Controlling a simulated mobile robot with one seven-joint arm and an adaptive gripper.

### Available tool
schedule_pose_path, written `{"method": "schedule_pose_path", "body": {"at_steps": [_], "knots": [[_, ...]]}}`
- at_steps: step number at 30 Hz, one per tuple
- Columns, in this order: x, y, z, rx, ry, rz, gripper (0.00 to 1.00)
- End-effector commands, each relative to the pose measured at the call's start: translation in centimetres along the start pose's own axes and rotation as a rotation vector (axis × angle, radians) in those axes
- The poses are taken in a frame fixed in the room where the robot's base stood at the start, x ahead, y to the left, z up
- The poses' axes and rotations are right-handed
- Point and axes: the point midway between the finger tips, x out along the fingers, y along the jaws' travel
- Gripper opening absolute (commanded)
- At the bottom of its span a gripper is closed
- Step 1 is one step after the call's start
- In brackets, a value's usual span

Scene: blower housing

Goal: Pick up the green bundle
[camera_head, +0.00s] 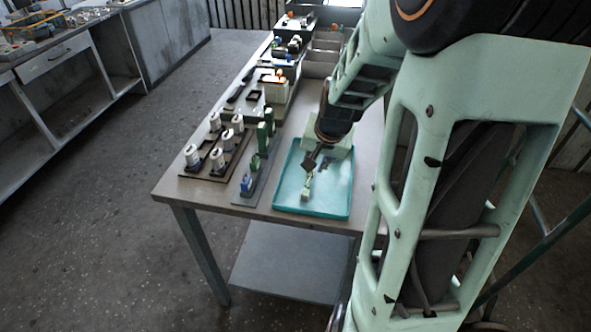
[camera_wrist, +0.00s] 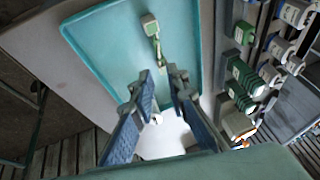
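The green bundle (camera_wrist: 157,44) lies in the teal tray (camera_wrist: 98,62). It has a pale green block at one end, thin green strands and a small pale end. In the head view the bundle (camera_head: 306,190) lies in the front part of the tray (camera_head: 320,209). My gripper (camera_head: 311,163) points down over the tray. In the wrist view my gripper (camera_wrist: 160,74) has its two fingers apart with nothing held between them. The bundle's small end shows just beyond the fingertips. I cannot tell the exact height of the fingertips above it.
A pale block (camera_head: 338,143) stands at the tray's back, partly hidden by my arm. Left of the tray, a grey strip holds dark green parts (camera_head: 262,135) and a blue part (camera_head: 247,184). A brown rack holds several white spools (camera_head: 192,156). The table's front edge is clear.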

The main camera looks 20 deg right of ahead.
Motion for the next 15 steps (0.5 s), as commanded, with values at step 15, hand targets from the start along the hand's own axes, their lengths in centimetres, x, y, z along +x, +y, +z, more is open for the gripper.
{"method": "schedule_pose_path", "body": {"at_steps": [15], "knots": [[5.6, 0.1, 0.6, 0.0, -0.011, 0.001, 0.14]]}}
